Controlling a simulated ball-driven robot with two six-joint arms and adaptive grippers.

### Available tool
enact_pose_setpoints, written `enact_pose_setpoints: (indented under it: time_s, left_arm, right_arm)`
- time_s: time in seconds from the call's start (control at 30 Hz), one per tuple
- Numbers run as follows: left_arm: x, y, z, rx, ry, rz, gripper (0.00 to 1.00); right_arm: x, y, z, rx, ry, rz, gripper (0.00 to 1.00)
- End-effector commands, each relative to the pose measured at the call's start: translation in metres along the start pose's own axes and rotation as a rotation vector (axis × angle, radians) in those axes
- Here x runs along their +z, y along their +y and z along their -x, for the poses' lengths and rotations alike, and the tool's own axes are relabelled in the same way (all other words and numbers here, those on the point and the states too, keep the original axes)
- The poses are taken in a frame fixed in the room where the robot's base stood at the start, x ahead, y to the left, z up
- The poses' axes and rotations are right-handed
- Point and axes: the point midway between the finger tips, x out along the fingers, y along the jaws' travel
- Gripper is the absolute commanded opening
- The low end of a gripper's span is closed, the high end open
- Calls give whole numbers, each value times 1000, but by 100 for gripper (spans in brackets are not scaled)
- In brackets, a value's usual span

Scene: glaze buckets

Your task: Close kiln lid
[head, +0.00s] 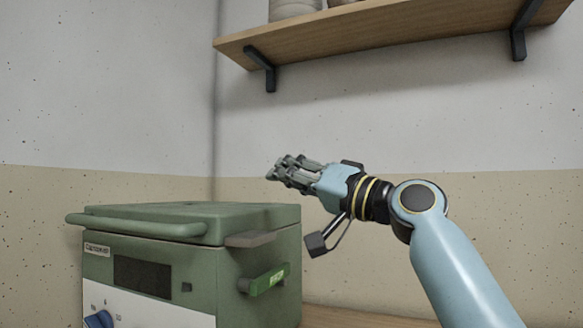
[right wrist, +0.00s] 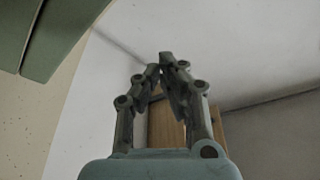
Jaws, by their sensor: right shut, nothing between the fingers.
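The green kiln (head: 200,270) stands at the lower left in the head view. Its green lid (head: 215,213) lies flat on the body, with a rounded bar handle (head: 140,225) along the front. No gap shows between lid and body. My right gripper (head: 272,172) is above and behind the lid's right part in the picture, apart from it, shut and empty. In the right wrist view its fingertips (right wrist: 164,66) meet, and a green part of the kiln (right wrist: 50,35) shows at the upper left. My left gripper is not in view.
A wooden shelf (head: 400,35) on black brackets hangs on the wall above, with pots (head: 293,9) on it. The kiln has a side handle (head: 264,281) and a blue dial (head: 100,320). A wooden surface (head: 350,316) shows right of the kiln.

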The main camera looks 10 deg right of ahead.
Motion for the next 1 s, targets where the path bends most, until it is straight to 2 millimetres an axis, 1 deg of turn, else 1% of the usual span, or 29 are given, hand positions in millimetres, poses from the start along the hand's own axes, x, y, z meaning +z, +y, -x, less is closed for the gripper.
enact_pose_setpoints:
  time_s: [0.03,0.2,0.67,0.77,0.87,0.97,1.0]
  left_arm:
    - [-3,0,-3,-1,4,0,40]
    - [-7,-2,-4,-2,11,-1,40]
    - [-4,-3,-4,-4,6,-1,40]
    - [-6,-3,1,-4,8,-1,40]
    - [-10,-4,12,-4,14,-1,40]
    - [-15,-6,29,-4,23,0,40]
    - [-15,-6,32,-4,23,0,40]
  right_arm:
    - [4,2,1,0,0,-1,0]
    - [8,3,2,-1,0,-1,0]
    - [8,3,2,0,0,-1,0]
    - [3,0,0,0,2,1,0]
    - [-10,-8,-5,1,5,3,0]
    - [-30,-19,-13,5,9,6,0]
    - [-34,-18,-11,9,8,8,0]
